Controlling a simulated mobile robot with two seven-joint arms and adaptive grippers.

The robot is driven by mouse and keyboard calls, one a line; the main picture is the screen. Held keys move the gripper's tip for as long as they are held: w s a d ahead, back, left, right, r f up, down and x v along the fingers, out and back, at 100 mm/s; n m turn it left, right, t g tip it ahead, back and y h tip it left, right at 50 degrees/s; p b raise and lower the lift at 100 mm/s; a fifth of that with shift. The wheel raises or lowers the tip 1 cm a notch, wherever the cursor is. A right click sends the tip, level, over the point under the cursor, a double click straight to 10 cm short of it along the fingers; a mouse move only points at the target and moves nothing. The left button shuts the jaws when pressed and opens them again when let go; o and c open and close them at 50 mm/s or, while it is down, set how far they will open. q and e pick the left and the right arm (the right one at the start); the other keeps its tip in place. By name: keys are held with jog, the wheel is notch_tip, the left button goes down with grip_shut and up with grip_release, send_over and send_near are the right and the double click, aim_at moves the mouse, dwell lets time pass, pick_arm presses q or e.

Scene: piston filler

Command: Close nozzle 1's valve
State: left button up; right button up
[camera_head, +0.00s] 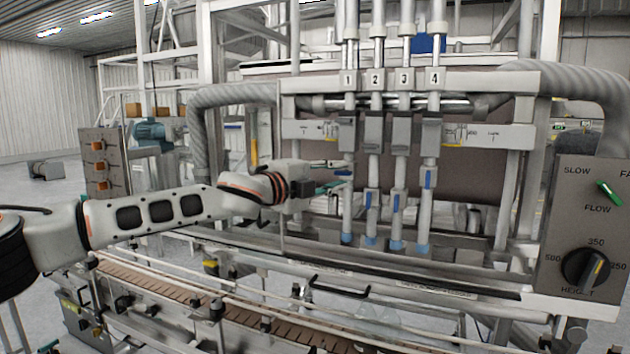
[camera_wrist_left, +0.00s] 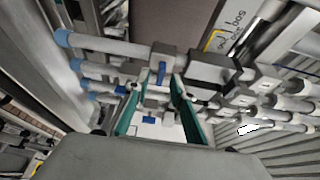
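Nozzle 1 (camera_head: 347,215) is the leftmost of the vertical filler tubes, with a blue tip. My left gripper (camera_head: 340,176) is at its valve height, coming in from the left, with its green-lined fingers apart. In the left wrist view, the nearest tube (camera_wrist_left: 110,44), which looks like nozzle 1, carries a valve with a blue handle (camera_wrist_left: 161,73). The open fingertips (camera_wrist_left: 155,82) appear close to that handle, with nothing visibly gripped. I cannot tell whether they touch it. My right gripper is not in view.
Nozzle 2 (camera_head: 372,215), nozzle 3 (camera_head: 397,220) and nozzle 4 (camera_head: 426,210) stand close on the right, with blue handles. A conveyor (camera_head: 180,293) runs below. A control panel (camera_head: 585,235) stands at the right. A brown panel (camera_head: 470,185) is behind the tubes.

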pick_arm(q)
jog(key=v, duration=1)
jog(key=shift+s, duration=0.15)
jog(key=shift+a, duration=0.1)
